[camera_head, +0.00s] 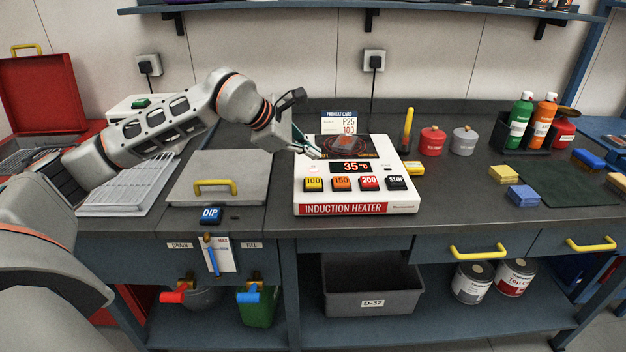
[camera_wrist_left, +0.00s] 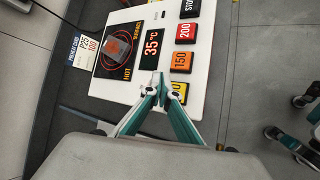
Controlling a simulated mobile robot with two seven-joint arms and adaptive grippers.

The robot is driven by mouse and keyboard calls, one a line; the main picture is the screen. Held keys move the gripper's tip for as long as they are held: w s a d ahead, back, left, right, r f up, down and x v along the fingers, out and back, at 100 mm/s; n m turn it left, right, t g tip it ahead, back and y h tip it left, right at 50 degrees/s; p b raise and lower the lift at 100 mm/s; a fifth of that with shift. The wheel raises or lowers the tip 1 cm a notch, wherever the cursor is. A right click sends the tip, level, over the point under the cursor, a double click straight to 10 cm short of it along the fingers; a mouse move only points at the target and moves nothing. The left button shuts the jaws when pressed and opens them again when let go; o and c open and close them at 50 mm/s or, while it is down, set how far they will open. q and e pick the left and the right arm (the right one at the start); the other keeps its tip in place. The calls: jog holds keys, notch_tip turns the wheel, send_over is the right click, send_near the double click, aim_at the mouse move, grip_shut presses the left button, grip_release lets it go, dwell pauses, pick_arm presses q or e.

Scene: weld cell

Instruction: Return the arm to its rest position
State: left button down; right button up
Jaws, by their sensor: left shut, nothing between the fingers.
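My left arm (camera_head: 165,130) reaches in from the left over the bench. My left gripper (camera_head: 312,149) is shut and empty, near the upper left part of the white induction heater (camera_head: 355,209). In the left wrist view the gripper's fingertips (camera_wrist_left: 158,84) meet in front of the heater (camera_wrist_left: 112,84), beside its display and buttons. The display (camera_head: 351,167) reads 35 °C. A small brownish piece (camera_head: 345,141) sits on the heater's dark plate, behind the gripper; it also shows in the left wrist view (camera_wrist_left: 114,54). My right gripper is not seen in the head view.
A lidded tank (camera_head: 240,165) with a yellow handle and a white rack (camera_head: 125,190) lie left of the heater. A preheat card (camera_head: 339,123) stands behind it. Red (camera_head: 432,141) and grey pots, bottles and sponges are to the right. A shelf (camera_head: 350,14) runs above.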

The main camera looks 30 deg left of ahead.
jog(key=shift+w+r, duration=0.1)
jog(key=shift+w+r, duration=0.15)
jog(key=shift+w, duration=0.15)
